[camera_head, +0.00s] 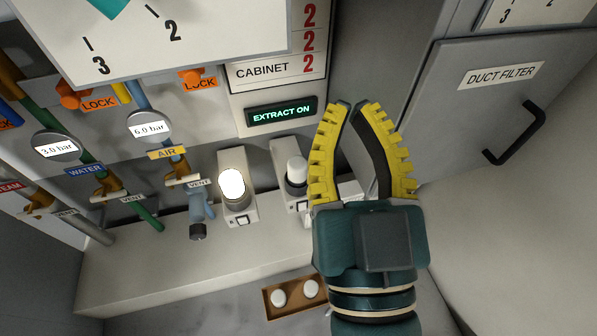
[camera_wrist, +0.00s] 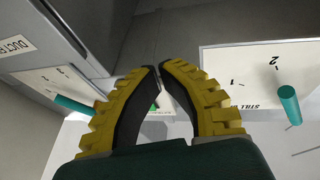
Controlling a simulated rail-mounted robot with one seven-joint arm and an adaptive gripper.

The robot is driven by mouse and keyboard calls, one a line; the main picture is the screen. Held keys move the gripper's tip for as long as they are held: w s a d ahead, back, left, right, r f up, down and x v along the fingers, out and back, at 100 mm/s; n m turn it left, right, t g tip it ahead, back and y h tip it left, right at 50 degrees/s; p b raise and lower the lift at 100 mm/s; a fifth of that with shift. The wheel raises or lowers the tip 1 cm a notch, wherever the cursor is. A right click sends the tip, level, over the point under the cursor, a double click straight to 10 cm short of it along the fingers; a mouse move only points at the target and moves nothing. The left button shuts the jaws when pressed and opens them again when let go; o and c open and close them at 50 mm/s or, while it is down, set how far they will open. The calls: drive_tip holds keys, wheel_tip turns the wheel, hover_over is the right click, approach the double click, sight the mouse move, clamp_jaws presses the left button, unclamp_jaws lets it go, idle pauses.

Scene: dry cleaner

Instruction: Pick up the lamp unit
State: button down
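A lamp unit with a lit, glowing bulb (camera_head: 232,185) stands on the pale ledge, on a beige switch base. A second, similar unit with an unlit white bulb (camera_head: 297,172) stands to its right. A white piece (camera_head: 350,188) further right is mostly hidden behind my gripper; I cannot tell what it is. My gripper (camera_head: 356,104) is right of both lamps, apart from them. Its curved yellow and black fingers bow inward and their tips nearly meet. They hold nothing visible. In the wrist view the fingertips (camera_wrist: 159,68) are also close together.
A brown tray (camera_head: 267,307) with two round white pieces lies below the ledge (camera_head: 140,285). Pipes, gauges and a blue-grey fitting (camera_head: 197,210) stand left of the lamps. A duct filter door (camera_head: 480,120) with a black handle (camera_head: 517,137) is at right.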

idle(0.3)
drive_tip(key=shift+c, duration=1.1)
unclamp_jaws()
